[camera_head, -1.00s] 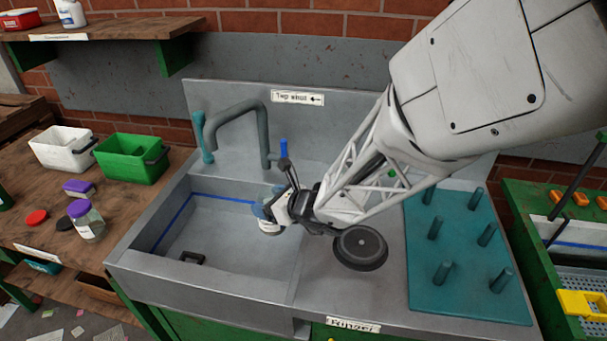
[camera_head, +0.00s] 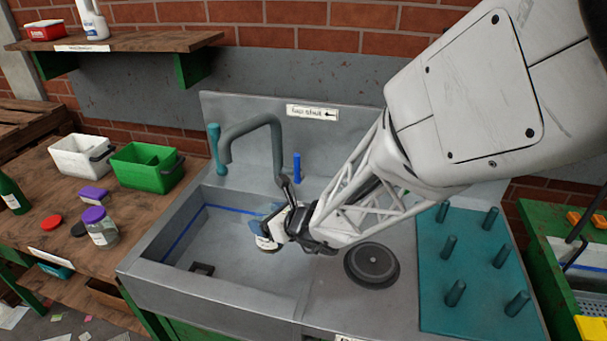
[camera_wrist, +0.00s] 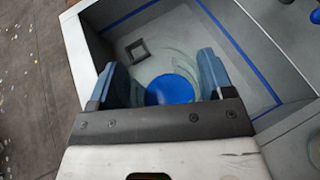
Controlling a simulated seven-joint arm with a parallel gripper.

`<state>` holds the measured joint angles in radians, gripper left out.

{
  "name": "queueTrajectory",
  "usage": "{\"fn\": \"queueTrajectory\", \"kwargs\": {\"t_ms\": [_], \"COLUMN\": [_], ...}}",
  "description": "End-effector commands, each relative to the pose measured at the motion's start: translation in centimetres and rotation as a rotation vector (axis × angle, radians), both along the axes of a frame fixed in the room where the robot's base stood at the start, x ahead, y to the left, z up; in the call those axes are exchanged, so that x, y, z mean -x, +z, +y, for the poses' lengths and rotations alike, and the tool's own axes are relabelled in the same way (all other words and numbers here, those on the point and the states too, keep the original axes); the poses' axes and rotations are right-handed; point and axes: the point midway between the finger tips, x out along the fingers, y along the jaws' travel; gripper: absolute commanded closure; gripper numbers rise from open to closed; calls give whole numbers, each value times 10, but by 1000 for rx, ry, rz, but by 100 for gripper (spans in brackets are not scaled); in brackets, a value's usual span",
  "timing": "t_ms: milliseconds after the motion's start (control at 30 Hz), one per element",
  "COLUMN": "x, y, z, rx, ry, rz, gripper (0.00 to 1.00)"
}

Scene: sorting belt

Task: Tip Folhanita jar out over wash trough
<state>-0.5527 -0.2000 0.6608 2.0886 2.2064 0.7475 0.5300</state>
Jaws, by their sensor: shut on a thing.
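My gripper (camera_head: 265,226) is over the right part of the wash trough (camera_head: 225,290), a grey metal sink basin. Its blue fingers (camera_wrist: 210,72) are shut on a clear glass jar (camera_wrist: 150,66), which shows between them in the wrist view. A round blue patch shows inside the jar's outline; I cannot tell whether it is a lid or contents. In the head view only a small pale part of the jar (camera_head: 266,244) shows below the fingers. Its label cannot be read, and its exact tilt is unclear. The trough's dark square drain (camera_head: 202,269) shows left of the jar.
A tap (camera_head: 250,124) arches behind my gripper, with a blue post (camera_head: 297,167) beside it. A round black disc (camera_head: 372,265) and a teal peg board (camera_head: 470,275) lie right. A purple-lidded jar (camera_head: 101,228) and white and green bins stand on the left bench.

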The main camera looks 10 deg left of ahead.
Motion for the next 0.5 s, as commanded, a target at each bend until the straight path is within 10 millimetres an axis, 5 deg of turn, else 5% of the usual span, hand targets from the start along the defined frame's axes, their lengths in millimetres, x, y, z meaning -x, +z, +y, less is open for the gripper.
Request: {"fn": "queueTrajectory", "kwargs": {"t_ms": [500], "x": [5], "y": [3], "z": [2], "rx": [-89], "ry": [-1], "rz": [231], "gripper": [76]}}
